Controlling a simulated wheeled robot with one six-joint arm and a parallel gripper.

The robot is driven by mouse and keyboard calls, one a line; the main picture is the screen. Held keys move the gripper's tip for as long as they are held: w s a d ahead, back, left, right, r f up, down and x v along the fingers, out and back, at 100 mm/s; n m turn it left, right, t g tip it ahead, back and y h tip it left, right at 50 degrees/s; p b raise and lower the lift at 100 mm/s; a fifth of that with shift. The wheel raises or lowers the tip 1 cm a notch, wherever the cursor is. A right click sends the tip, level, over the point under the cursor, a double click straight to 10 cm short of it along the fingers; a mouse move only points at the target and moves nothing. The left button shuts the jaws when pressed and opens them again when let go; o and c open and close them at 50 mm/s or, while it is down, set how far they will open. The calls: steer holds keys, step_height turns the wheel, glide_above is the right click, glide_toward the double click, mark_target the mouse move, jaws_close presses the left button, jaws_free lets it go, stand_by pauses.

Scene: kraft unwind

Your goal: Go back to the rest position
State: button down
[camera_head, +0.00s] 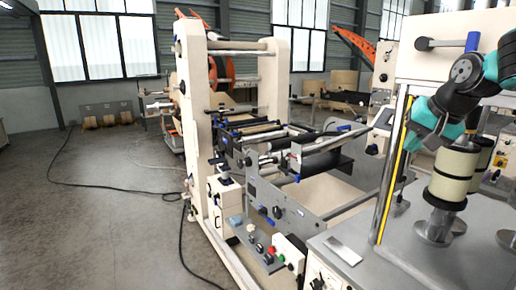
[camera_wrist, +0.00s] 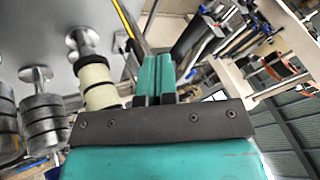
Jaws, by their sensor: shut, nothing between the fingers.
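My gripper (camera_head: 420,136) shows in the head view at the right, at the end of my teal and black arm. It is just left of and above a cream roll (camera_head: 454,172). In the wrist view my gripper (camera_wrist: 157,75) has its two teal fingers together, with nothing seen between them. The cream roll, with dark bands, also shows in the wrist view (camera_wrist: 97,84), left of the fingers and apart from them in the picture. The roll sits on a metal post with a round base (camera_head: 438,230).
A grey machine table (camera_head: 395,250) lies below my arm. A yellow-edged upright (camera_head: 393,165) stands close left of my gripper. Dark-banded metal cylinders (camera_wrist: 42,115) show left in the wrist view. A large roller frame (camera_head: 195,120) stands mid-picture. Cables (camera_head: 110,187) cross the open floor left.

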steer(key=s+a+f+n+g+y+b, duration=0.1)
steer(key=s+a+f+n+g+b, duration=0.15)
steer(key=s+a+f, duration=0.4)
steer(key=s+a+f+n+g+y+b, duration=0.1)
steer(key=s+a+f+n+b, duration=0.25)
steer(key=s+a, duration=0.45)
steer(key=s+a+f+n+g+b, duration=0.1)
steer(key=s+a+f+n, duration=0.2)
steer(key=s, duration=0.4)
steer(key=s+a+f+n+g+b, duration=0.2)
steer(key=s+a+f+n, duration=0.1)
steer(key=s+f, duration=0.3)
steer(key=shift+s+a+f+n, duration=0.25)
steer(key=shift+s+a+n, duration=0.2)
steer(key=shift+s, duration=0.65)
